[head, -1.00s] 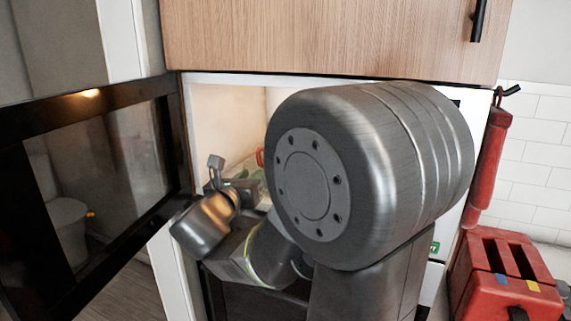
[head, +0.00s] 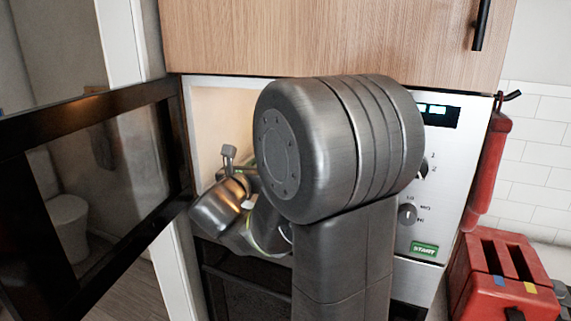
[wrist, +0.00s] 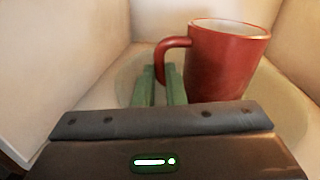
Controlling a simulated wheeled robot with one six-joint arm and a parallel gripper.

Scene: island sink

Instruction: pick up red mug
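The red mug (wrist: 226,62) is upright inside the microwave in the wrist view, right of centre, with its handle pointing left. My gripper (wrist: 163,78) has its two green fingers close together, one on each side of the outer part of the handle, which fills the narrow gap between them. The fingers look shut on the handle. The mug's base is hidden behind the gripper body, so I cannot tell whether it rests on the glass plate (wrist: 118,88). In the head view, my arm hides the mug and the fingers.
The microwave door (head: 95,105) stands open on the left. The control panel (head: 432,190) is right of my arm. Pale cavity walls (wrist: 70,60) are close on both sides. A wooden cabinet (head: 320,38) hangs above. A red toaster (head: 500,285) stands at the lower right.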

